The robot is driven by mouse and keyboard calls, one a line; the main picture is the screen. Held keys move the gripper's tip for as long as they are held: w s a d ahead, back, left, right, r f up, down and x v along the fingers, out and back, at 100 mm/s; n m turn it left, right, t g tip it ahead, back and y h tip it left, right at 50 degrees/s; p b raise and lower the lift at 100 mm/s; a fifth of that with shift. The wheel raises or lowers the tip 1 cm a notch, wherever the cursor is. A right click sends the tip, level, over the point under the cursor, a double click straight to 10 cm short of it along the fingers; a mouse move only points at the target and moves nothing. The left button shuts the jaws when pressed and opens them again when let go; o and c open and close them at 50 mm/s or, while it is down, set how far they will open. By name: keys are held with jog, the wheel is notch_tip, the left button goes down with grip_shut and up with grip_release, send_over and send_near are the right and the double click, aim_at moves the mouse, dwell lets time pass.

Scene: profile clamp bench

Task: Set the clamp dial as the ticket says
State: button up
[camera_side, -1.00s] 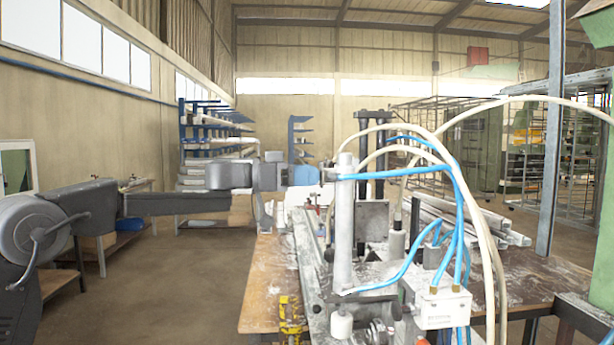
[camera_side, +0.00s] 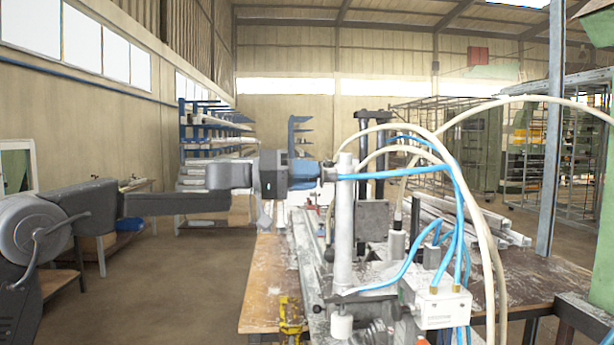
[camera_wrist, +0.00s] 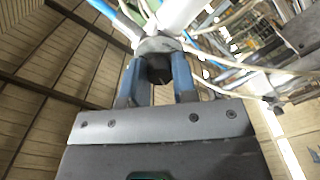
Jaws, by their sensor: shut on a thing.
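In the wrist view my gripper (camera_wrist: 159,62) has its two blue fingers on either side of a dark round knob (camera_wrist: 160,72), which looks like the clamp dial. It is shut on that knob. A grey collar (camera_wrist: 158,45) sits just beyond the fingertips. In the side view my gripper (camera_side: 322,172) reaches in from the left, level, to the top of the upright grey clamp post (camera_side: 343,230). The dial is too small and covered to make out there. No dial marks or setting can be read. I cannot make out a ticket in either view.
Blue hoses (camera_side: 400,172) and pale hoses (camera_side: 470,185) loop from the post to a white valve block (camera_side: 438,303). Metal profiles (camera_side: 470,218) lie on the bench behind. A yellow clamp (camera_side: 290,315) is at the bench's front edge. The floor (camera_side: 190,290) to the left is open.

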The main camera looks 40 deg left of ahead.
jog(key=shift+n, duration=0.3)
jog(key=o, duration=0.9)
jog(key=shift+o, duration=0.2)
jog(key=v, duration=1.4)
jog(key=shift+w, duration=0.1)
